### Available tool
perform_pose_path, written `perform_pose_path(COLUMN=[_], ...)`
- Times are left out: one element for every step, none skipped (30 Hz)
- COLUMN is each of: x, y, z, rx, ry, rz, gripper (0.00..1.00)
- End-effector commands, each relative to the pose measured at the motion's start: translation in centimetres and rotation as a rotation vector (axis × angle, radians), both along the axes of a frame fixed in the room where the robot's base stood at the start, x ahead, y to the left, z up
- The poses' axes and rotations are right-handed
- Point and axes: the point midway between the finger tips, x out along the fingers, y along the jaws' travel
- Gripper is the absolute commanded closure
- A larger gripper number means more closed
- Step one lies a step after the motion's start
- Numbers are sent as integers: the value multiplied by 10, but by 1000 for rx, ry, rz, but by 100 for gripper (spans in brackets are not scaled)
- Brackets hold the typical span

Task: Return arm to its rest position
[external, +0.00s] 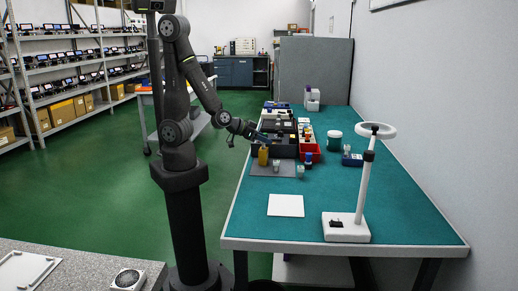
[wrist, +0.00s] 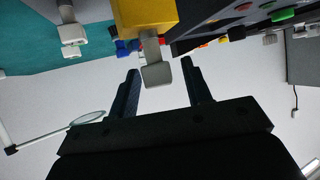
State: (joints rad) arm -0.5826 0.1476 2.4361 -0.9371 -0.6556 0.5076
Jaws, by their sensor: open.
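My gripper (external: 258,136) reaches over the left edge of the teal table in the external view, near a yellow block-like item and dark trays. In the wrist view my gripper (wrist: 160,88) shows two dark fingers spread apart, with nothing held between them. The yellow item (wrist: 145,12) with a grey knob lies beyond the fingertips there. In the external view the yellow item (external: 263,157) stands on a grey mat (external: 286,170), just below my gripper. Whether the fingers touch anything cannot be told.
The teal table (external: 400,210) also bears dark trays (external: 284,151), a red bin (external: 309,153), a green-white jar (external: 334,141), a white pad (external: 286,205) and a white ring lamp (external: 362,180). Shelves (external: 75,75) stand at the left. The green floor (external: 110,190) left of my arm is free.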

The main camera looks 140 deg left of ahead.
Motion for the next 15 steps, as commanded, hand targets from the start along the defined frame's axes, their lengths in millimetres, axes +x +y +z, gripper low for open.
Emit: perform_pose_path(x=[1, 0, 0, 0, 1, 0, 0, 0, 0, 0, 0, 0, 1, 1, 1], y=[0, 0, 0, 0, 0, 0, 0, 0, 0, 0, 0, 0, 0, 0, 0], z=[7, 10, 14, 17, 20, 24, 27, 30, 33, 37, 40, 44, 48, 51, 55], rx=[3, 4, 5, 3, 3, 4, 5, 4, 3, 4, 4, 4, 4, 4, 3], ry=[-8, -7, -7, -8, -7, -8, -7, -8, -8, -7, -8, -8, -8, -9, -8], rz=[1, 2, 2, 2, 1, 1, 2, 1, 1, 2, 2, 2, 1, -1, 1], gripper=[55, 55, 55, 55, 55, 55, 55, 55, 55, 55, 55, 55, 55, 55, 55])
